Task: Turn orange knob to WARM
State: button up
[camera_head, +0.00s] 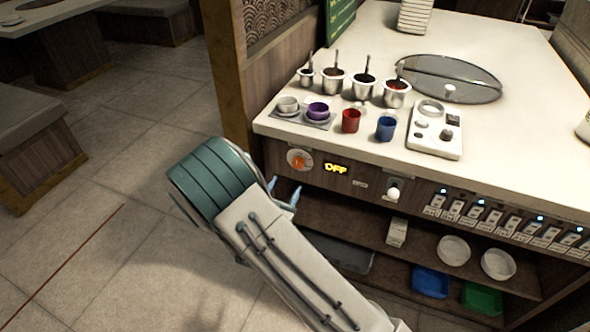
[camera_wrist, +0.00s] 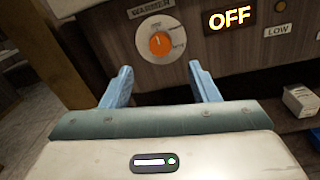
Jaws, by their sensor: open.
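The orange knob (camera_head: 298,161) sits on a pale round dial on the counter's front panel, near its left end. In the wrist view the knob (camera_wrist: 159,43) is ahead of my gripper, under a "WARMER" label; the small dial markings are hard to read. A lit display (camera_wrist: 230,17) to its right reads "OFF"; it also shows in the head view (camera_head: 336,168). My gripper (camera_wrist: 160,84) is open and empty, its two blue fingers spread below and apart from the knob. In the head view my gripper (camera_head: 284,192) is just below and left of the panel.
A white lever (camera_head: 394,190) and a row of switches (camera_head: 505,222) are farther right on the panel. Below is an open shelf with white bowls (camera_head: 454,250), a blue tray (camera_head: 431,282) and a small box (camera_head: 397,232). Cups and sauce pots stand on the countertop (camera_head: 480,45).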

aim_at(297, 165)
jog(key=x, duration=0.9)
jog(key=c, duration=1)
